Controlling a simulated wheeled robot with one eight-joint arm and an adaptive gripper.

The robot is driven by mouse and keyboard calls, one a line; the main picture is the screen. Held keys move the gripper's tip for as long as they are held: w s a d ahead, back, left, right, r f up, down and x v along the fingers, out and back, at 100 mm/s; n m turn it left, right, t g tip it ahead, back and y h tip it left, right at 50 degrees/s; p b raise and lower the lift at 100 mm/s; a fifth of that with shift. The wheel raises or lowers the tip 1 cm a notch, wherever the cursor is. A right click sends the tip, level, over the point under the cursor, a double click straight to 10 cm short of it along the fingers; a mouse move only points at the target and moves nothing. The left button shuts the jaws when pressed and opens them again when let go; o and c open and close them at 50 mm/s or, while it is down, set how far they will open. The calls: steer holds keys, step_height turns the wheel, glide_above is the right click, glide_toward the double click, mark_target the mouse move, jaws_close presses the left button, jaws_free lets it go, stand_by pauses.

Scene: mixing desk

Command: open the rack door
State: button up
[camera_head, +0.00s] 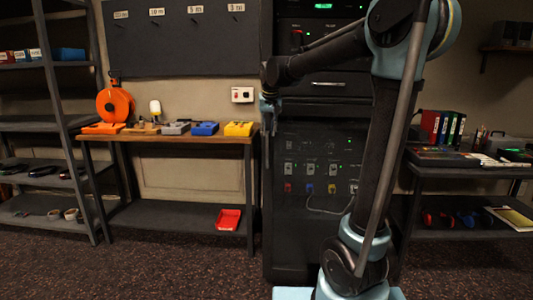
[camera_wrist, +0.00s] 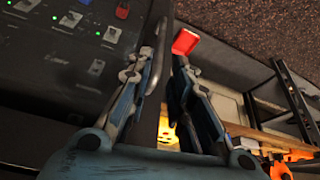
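The black rack (camera_head: 310,262) stands in the middle of the head view. Its lower front, the door (camera_head: 290,215), looks shut, with switches, coloured sockets and green lights showing there. A grey bar handle (camera_wrist: 158,55) runs along the rack's edge in the wrist view. My gripper (camera_head: 267,108) is at the rack's left front edge. In the wrist view my gripper (camera_wrist: 163,68) has its fingers apart, with the handle between them. The handle lies close to the left finger, and a gap shows on the right finger's side. Whether a finger touches the handle cannot be told.
A wooden-topped bench (camera_head: 190,137) with coloured boxes and an orange reel (camera_head: 114,104) stands left of the rack. A red tray (camera_head: 229,219) lies on its lower shelf. A desk (camera_head: 465,170) stands at right. Carpeted floor (camera_head: 180,268) is clear at front left.

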mark_target(267, 146)
steer(key=x, duration=1.2)
steer(key=shift+f, duration=0.25)
jaws_close()
